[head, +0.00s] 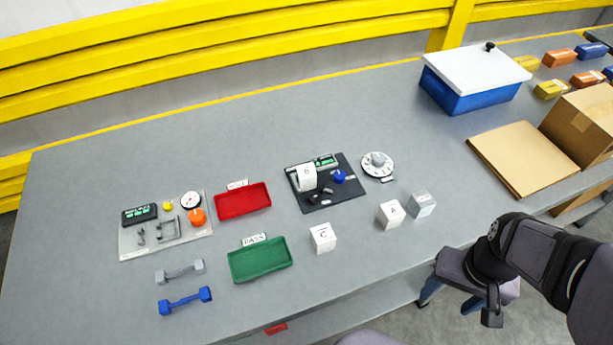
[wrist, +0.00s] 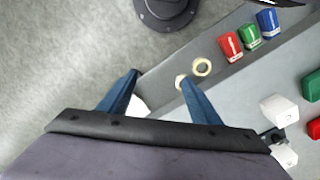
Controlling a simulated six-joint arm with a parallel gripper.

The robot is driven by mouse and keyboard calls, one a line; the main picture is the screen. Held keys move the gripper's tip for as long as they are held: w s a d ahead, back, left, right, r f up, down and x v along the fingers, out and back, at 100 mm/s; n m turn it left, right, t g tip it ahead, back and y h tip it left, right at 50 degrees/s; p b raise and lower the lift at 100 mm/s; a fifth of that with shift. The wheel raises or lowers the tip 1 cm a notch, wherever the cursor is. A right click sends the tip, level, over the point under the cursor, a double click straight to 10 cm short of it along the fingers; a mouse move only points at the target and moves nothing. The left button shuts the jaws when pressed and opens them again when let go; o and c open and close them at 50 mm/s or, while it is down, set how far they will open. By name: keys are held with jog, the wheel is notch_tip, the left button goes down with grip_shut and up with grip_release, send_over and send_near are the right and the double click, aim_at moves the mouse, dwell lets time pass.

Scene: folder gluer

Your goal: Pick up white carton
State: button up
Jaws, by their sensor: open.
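Several white cartons stand on the grey bench in the head view. Carton C (head: 323,238) is near the front edge, right of the green tray. Carton A (head: 390,214) is further right, beside a greyer carton (head: 422,203). Another white carton (head: 306,177) sits on a black device. Which one the task means cannot be told. My gripper (head: 450,297) is open and empty, off the bench's front edge, right of and nearer than the cartons. In the wrist view its blue fingers (wrist: 161,88) are spread apart; white cartons (wrist: 278,110) show at right, outside them.
The green tray (head: 260,260), red tray (head: 242,201), dial (head: 378,165) and dumbbells (head: 185,302) lie on the bench. A blue bin with white lid (head: 475,78) and cardboard box (head: 585,120) stand right. Red, green and blue items (wrist: 249,36) show in the wrist view.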

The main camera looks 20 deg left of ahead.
jog(key=w+a+r+n, duration=0.2)
jog(key=w+a+n, duration=0.2)
jog(key=w, duration=0.1)
jog(key=w+a+r+n+p, duration=0.1)
jog(key=w+a+r+n, duration=0.1)
jog(key=w+a+n, duration=0.2)
jog(key=w+a+r+n+p, duration=0.1)
jog(key=w+a+n, duration=0.3)
jog(key=w+a, duration=0.2)
jog(key=shift+w+a+r, duration=0.1)
jog(key=shift+w+r, duration=0.1)
jog(key=shift+w, duration=0.3)
jog(key=shift+w+a+r, duration=0.1)
jog(key=shift+w+r, duration=0.1)
jog(key=shift+w, duration=0.25)
jog(key=w+a+n+p, duration=0.2)
jog(key=w+a+n, duration=0.2)
jog(key=a+n, duration=0.5)
jog(key=n, duration=0.6)
send_over(307, 171)
jog(key=shift+w+d+p, duration=0.15)
jog(key=shift+w+p, duration=0.05)
jog(key=shift+p, duration=0.2)
jog(key=shift+s+a, duration=0.1)
jog(key=shift+a, duration=0.15)
jog(key=shift+s+f+p, duration=0.15)
jog(key=shift+f+p, duration=1.65)
jog(key=shift+f, duration=1.9)
jog(key=c, duration=1.1)
